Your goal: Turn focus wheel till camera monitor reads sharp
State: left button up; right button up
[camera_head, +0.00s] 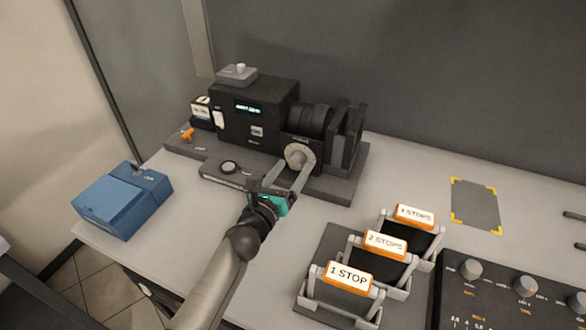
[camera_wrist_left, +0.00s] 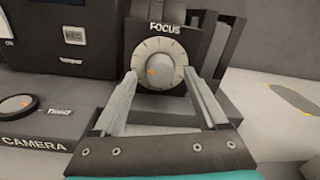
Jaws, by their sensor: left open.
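The focus wheel (camera_head: 299,156) is a pale grey round dial on the side of the black camera (camera_head: 262,113). In the left wrist view the wheel (camera_wrist_left: 159,65) shows tick marks and a small orange mark, with the word FOCUS above it. My left gripper (camera_head: 290,174) is open, its two fingers pointing at the wheel. In the wrist view its fingertips (camera_wrist_left: 160,78) lie to either side of the wheel's lower part; I cannot tell if they touch it. The camera's small display (camera_head: 248,109) glows with text too small to read. My right gripper is not in view.
A grey box with a round button, marked CAMERA (camera_wrist_left: 40,130), lies left of my gripper. A blue box (camera_head: 122,200) sits at the table's left edge. Labelled filters in a rack (camera_head: 318,300) stand front right, beside a black knob panel (camera_head: 510,300). A marked grey patch (camera_head: 475,205) is empty.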

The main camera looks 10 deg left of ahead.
pick_arm(q)
jog(key=shift+w+d, duration=0.15)
jog(key=shift+w, duration=0.35)
jog(key=shift+c, duration=0.3)
grip_shut()
